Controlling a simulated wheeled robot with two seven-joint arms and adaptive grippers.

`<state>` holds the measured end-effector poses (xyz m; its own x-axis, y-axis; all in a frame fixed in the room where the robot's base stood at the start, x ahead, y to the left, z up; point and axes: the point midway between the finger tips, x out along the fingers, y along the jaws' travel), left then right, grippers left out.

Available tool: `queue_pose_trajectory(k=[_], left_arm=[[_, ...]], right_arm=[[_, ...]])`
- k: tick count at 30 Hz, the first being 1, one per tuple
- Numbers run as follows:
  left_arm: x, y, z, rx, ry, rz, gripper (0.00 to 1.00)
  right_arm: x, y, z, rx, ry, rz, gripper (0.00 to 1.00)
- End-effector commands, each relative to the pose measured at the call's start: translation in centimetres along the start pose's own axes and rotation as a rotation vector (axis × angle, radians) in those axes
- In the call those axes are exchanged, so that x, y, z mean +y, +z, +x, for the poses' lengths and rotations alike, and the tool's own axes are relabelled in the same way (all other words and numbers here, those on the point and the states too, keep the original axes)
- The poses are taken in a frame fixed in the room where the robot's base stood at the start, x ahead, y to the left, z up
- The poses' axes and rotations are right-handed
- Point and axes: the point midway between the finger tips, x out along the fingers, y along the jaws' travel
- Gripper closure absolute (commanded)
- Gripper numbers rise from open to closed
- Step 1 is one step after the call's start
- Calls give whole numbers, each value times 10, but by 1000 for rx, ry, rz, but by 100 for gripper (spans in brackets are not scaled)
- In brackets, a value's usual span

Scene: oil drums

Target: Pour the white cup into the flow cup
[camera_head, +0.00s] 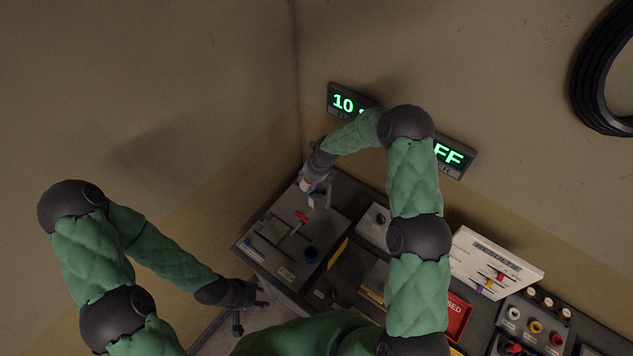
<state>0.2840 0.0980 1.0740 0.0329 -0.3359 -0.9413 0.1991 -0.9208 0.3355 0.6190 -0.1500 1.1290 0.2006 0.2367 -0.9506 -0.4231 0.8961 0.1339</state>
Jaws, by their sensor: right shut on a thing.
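My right gripper (315,181) is at the back left of the bench, above the dark station with the red handle (301,217). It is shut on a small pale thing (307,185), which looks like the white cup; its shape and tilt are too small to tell. A grey upright piece (320,198) shows just beside and below the gripper; it may be the flow cup, but I cannot tell clearly. My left gripper (254,308) is low at the bench's front left edge, its fingers spread apart and empty.
The dark bench (243,242) runs to the lower right against the wall. A white results board (493,262), a red tray (458,318) and several small bottles are at the right. Green displays (345,103) hang behind my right arm.

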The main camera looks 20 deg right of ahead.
Motion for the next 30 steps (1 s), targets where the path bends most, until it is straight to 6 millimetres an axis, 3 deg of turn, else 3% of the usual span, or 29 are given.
queue_pose_trajectory(k=[1,30], left_arm=[[-2,0,4,-1,0,0,60],[1,-1,-3,2,0,0,60]], right_arm=[[0,-4,7,-6,7,1,85],[0,-1,-7,-244,113,0,85]])
